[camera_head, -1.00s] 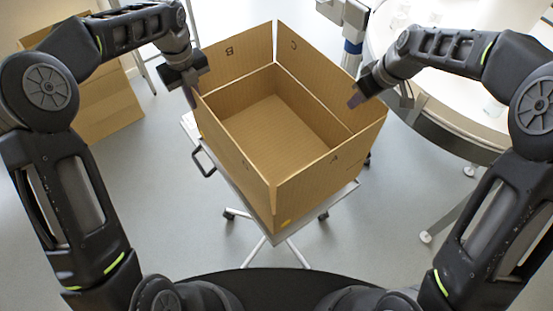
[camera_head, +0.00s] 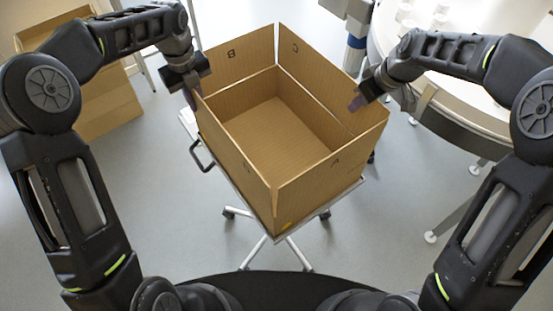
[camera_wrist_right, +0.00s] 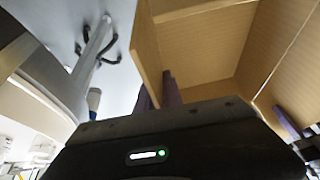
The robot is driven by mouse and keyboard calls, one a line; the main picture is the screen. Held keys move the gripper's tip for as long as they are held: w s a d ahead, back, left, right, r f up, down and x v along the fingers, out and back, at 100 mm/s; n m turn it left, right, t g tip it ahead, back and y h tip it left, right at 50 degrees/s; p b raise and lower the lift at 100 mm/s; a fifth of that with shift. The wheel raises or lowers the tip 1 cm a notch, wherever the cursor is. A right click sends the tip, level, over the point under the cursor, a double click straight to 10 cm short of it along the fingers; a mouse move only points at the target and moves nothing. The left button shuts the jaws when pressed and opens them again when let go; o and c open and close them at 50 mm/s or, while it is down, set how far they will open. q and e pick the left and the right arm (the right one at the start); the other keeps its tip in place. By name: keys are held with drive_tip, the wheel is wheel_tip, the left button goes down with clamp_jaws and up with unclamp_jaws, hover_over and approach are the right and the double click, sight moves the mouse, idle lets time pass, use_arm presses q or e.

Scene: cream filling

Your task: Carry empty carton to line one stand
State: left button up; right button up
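The empty brown carton (camera_head: 325,172) stands open and upright over a wheeled stand (camera_head: 205,170), its walls lettered; I cannot tell whether its base touches the stand top. My left gripper (camera_head: 192,98) is at the rim of its left wall, seemingly shut on it. My right gripper (camera_head: 356,103) is at the rim of its right wall. In the right wrist view, the fingers of my right gripper (camera_wrist_right: 159,92) sit on either side of the wall (camera_wrist_right: 150,45), close against it. The line one stand cannot be told apart by any label.
A round white table (camera_head: 455,100) with small items on it stands at the right, its legs near the carton. Another brown carton (camera_head: 108,108) stands at the far left. A grey and blue post (camera_head: 355,45) rises behind.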

use_arm(q)
drive_tip(key=shift+o, duration=1.4)
use_arm(e)
drive_tip(key=shift+o, duration=1.4)
drive_tip(key=shift+r, duration=0.1)
use_arm(q)
drive_tip(key=shift+r, duration=0.1)
wheel_tip(320, 180, up, 8)
drive_tip(key=shift+s+f, duration=0.1)
drive_tip(key=shift+f, duration=0.15)
drive_tip(key=shift+a, duration=0.1)
use_arm(e)
drive_tip(key=v, duration=1.2)
